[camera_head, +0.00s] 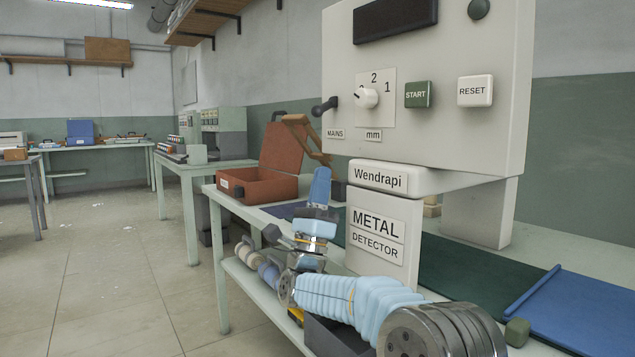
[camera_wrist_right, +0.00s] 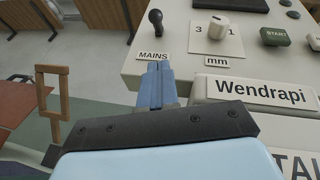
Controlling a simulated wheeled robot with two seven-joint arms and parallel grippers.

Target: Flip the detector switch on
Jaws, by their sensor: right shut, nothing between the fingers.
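The metal detector (camera_head: 440,60) is a cream-coloured machine with a front panel. Its switch is a black lever (camera_head: 323,106) above a MAINS label (camera_head: 335,133). In the head view the lever's knob points left and slightly down. The switch also shows at the top of the right wrist view (camera_wrist_right: 155,20). My right gripper (camera_head: 320,185) is below the switch and apart from it, with its blue fingers shut and empty. In the right wrist view the fingertips (camera_wrist_right: 157,72) are just below the MAINS label in the picture. My left gripper is out of view.
A white dial (camera_head: 366,98), a START button (camera_head: 417,94) and a RESET button (camera_head: 475,90) sit right of the switch. An open red-brown case (camera_head: 265,185) and a wooden frame (camera_head: 305,140) stand on the bench to the left.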

